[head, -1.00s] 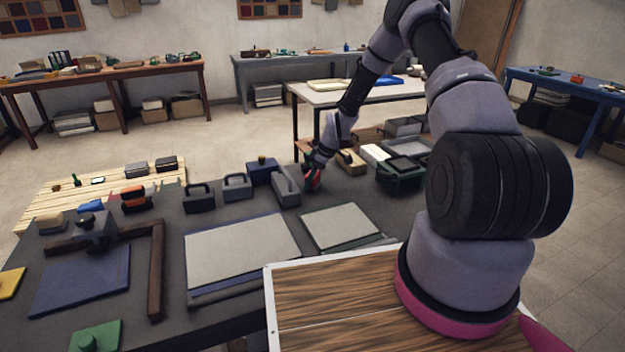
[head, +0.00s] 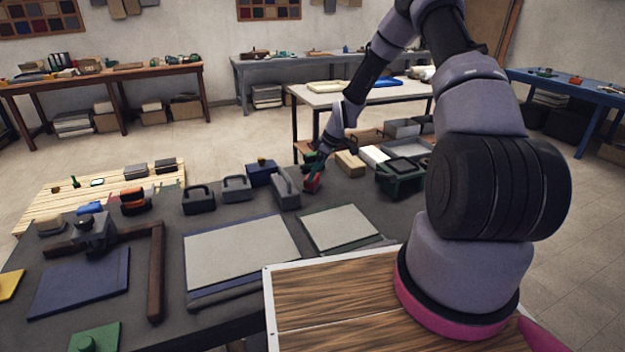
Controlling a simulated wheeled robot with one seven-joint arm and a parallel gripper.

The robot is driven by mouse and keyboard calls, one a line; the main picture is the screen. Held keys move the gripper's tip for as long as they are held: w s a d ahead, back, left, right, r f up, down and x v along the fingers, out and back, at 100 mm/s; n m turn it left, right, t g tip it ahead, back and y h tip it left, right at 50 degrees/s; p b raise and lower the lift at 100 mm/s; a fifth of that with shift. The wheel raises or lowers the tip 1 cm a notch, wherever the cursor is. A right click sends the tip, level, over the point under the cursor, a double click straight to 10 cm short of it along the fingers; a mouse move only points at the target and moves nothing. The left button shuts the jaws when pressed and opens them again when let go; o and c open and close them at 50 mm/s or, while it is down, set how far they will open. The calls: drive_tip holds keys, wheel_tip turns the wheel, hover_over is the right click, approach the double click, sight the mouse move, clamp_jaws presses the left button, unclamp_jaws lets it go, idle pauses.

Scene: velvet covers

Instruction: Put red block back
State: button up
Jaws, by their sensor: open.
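The red block (head: 312,184) stands on the dark work table, just right of the long grey handled block. It is small in this view and its lower edges are hard to make out. My gripper (head: 315,167) is open, just above and against the upper part of the red block in the picture. I cannot tell whether the fingertips still touch it.
A grey handled block (head: 286,188) stands close on the left, with a dark blue box (head: 262,172) behind it. A tan block (head: 350,163) and a dark green crate (head: 402,178) are on the right. Flat grey boards (head: 242,252) lie in front.

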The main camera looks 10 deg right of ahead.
drive_tip(key=s+d+r+m+t+h, duration=0.15)
drive_tip(key=s+r, duration=0.35)
drive_tip(key=r, duration=0.6)
drive_tip(key=s+d+r+m+h, duration=0.1)
drive_tip(key=s+d+r+m, duration=0.3)
drive_tip(key=r, duration=0.8)
drive_tip(key=s+a+r+m+t+h, duration=0.1)
drive_tip(key=s+r+m, duration=0.1)
drive_tip(key=s+r, duration=0.65)
drive_tip(key=s+r+m+t+y, duration=0.1)
drive_tip(key=s+r+m, duration=0.3)
drive_tip(key=s, duration=0.5)
drive_tip(key=s+r+m+t, duration=0.1)
drive_tip(key=s+r+m, duration=0.3)
drive_tip(key=s+r, duration=0.5)
drive_tip(key=shift+s+a+y, duration=0.15)
drive_tip(key=shift+s+y, duration=0.2)
drive_tip(key=shift+s, duration=0.05)
